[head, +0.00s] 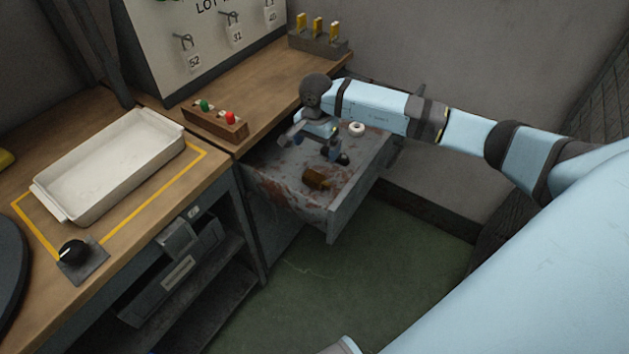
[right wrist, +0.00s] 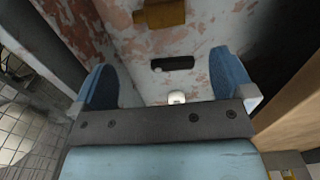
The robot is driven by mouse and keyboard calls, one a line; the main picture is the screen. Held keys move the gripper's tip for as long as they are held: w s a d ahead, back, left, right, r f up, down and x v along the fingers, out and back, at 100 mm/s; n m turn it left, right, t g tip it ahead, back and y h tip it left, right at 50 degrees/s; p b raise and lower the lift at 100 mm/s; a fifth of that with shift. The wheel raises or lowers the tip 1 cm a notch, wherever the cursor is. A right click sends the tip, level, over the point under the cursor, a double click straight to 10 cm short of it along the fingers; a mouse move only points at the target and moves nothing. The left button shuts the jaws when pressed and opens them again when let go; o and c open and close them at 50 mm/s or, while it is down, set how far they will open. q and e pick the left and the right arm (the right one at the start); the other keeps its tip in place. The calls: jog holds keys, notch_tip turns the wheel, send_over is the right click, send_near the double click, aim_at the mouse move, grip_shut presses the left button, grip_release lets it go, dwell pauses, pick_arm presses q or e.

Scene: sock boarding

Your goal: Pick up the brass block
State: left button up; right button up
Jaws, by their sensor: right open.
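The brass block (head: 318,178) lies in the open drawer (head: 340,205), toward its front. In the right wrist view the brass block (right wrist: 160,14) is at the top edge, partly cut off, beyond the fingertips. My right gripper (head: 319,145) is over the drawer, pointing down into it, behind the block. In the right wrist view the two blue fingers of my right gripper (right wrist: 166,80) stand wide apart, with no block between them. My left gripper is not in view.
A black piece (right wrist: 172,63) and a small white thing (right wrist: 176,97) lie on the drawer floor. A white ring (head: 356,128) is toward the drawer's far right. The drawer walls are close around my gripper. A white tray (head: 110,165) stands on the bench inside a yellow outline.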

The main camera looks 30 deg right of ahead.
send_over(317, 177)
jog(key=f, duration=0.7)
jog(key=shift+a+f+b, duration=0.2)
jog(key=shift+f+b, duration=0.05)
jog(key=shift+b, duration=0.1)
jog(key=f+b, duration=0.1)
jog(key=f, duration=0.4)
jog(key=shift+d+f, duration=0.1)
jog(key=shift+d, duration=0.1)
jog(key=c, duration=0.9)
jog(key=shift+o, duration=0.2)
jog(key=shift+r, duration=0.2)
notch_tip(317, 177, up, 20)
jog(key=p, duration=0.2)
jog(key=shift+p, duration=0.3)
